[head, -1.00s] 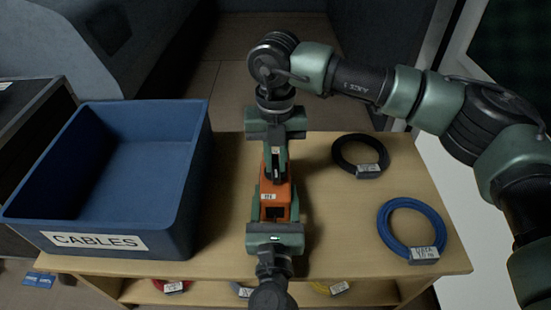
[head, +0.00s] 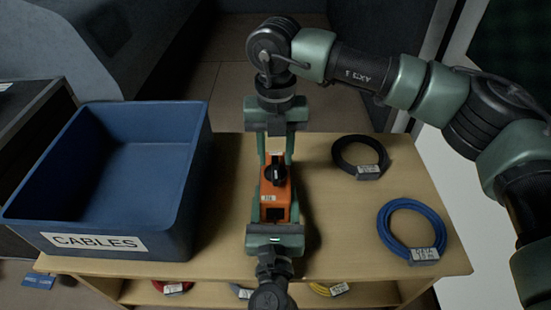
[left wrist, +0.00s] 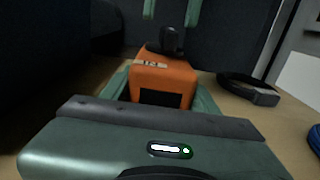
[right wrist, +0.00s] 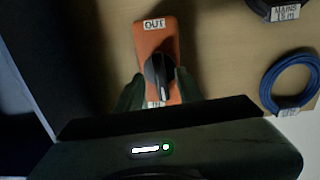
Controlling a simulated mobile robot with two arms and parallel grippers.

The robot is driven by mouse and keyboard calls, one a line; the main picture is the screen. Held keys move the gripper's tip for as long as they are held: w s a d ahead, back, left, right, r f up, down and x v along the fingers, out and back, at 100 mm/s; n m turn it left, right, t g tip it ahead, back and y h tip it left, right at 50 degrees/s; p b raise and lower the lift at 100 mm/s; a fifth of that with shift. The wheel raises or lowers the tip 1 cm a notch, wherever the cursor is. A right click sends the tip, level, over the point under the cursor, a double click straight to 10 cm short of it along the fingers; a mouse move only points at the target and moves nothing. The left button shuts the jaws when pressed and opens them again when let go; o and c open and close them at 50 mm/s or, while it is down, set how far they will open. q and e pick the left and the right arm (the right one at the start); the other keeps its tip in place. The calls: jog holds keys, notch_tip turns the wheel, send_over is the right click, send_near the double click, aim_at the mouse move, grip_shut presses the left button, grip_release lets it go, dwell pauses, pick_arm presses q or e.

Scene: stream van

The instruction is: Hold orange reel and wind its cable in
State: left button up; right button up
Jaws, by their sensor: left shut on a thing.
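The orange reel (head: 274,207) stands on the wooden table, with a black knob (head: 275,172) on top. It also shows in the left wrist view (left wrist: 163,80) with an "IN" label, and in the right wrist view (right wrist: 155,38) with an "OUT" label at its far end. My left gripper (head: 273,208) is shut on the reel, one finger along each side. My right gripper (head: 275,160) is open above the knob, its fingers apart on either side and seemingly clear of it. No loose cable from the reel shows.
A blue bin (head: 190,205) labelled "CABLES" stands at the left and looks empty. A black cable coil (head: 340,150) and a blue cable coil (head: 383,224) lie on the table (head: 340,255) at the right. Red and yellow coils show on the shelf below.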

aim_at(275, 164)
pick_arm(q)
jog(key=shift+r, duration=0.1)
pick_arm(e)
notch_tip(275, 164, up, 10)
jog(key=shift+f, duration=0.2)
pick_arm(q)
jog(key=o, duration=1.6)
jog(key=shift+o, duration=0.2)
jog(key=shift+s, duration=0.1)
